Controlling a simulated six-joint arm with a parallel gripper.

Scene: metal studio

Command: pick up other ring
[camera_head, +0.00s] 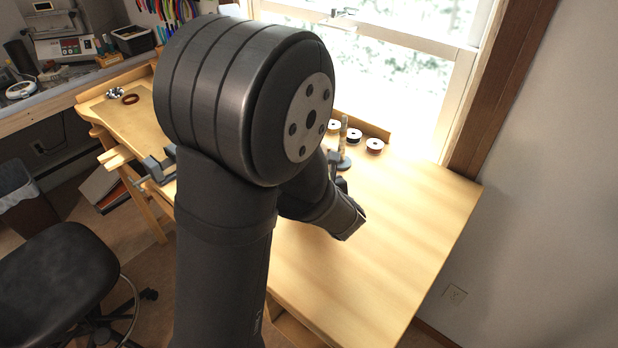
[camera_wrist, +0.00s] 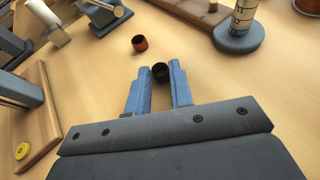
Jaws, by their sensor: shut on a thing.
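My gripper (camera_wrist: 159,71) is shut on a small black ring (camera_wrist: 160,73), which sits between the blue fingertips in the wrist view. A second ring, reddish brown (camera_wrist: 139,44), stands on the bench a little beyond the fingers and slightly left, apart from them. In the head view my gripper (camera_head: 337,168) is low over the bench, partly behind my own arm. Neither small ring can be made out there. Whether the black ring still touches the bench is hard to tell.
A ring mandrel on a round grey base (camera_wrist: 239,36) stands beyond and right of my gripper. A wooden block (camera_wrist: 30,125) lies at left, and a blue-grey clamp-like tool (camera_wrist: 105,18) stands far left. Spools (camera_head: 374,145) line the window side. The bench's right part (camera_head: 400,230) is clear.

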